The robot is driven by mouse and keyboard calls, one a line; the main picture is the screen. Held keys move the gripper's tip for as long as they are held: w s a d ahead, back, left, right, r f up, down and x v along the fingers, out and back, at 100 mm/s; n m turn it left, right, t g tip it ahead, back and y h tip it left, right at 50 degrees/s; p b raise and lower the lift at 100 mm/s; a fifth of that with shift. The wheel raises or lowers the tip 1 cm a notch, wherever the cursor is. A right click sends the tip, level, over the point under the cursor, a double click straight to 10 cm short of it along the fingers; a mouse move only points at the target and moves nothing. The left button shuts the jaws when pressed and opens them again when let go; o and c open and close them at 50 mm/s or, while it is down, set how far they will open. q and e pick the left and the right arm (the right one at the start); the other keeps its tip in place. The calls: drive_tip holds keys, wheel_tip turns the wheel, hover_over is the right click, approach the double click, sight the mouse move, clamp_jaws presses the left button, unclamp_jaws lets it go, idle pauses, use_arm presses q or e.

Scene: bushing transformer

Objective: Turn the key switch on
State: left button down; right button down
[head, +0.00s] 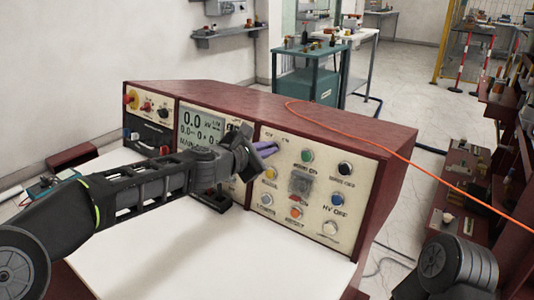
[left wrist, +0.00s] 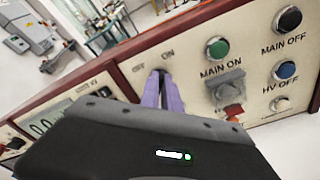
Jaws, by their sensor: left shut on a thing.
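The control panel (head: 325,155) has a cream face in a dark red console. My left gripper (head: 270,148) reaches the upper left of this panel, below its "OFF" and "ON" labels. In the left wrist view, the purple fingers of my left gripper (left wrist: 160,77) are close together, with their tips at the panel just under those labels. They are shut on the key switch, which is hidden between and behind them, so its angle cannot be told. Part of my right arm shows at the lower right of the head view; its gripper is out of view.
A green MAIN ON button (left wrist: 217,48) and a black MAIN OFF button (left wrist: 288,19) sit right of the fingers. An orange cable (head: 355,143) crosses the console's right side. The white desktop (head: 215,255) is clear in front.

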use_arm(q)
drive_tip(key=shift+m, duration=0.7)
drive_tip(key=c, duration=1.6)
unclamp_jaws()
drive_tip(key=shift+s, duration=0.1)
drive_tip(key=shift+b+v, duration=0.85)
drive_tip(key=shift+v, duration=3)
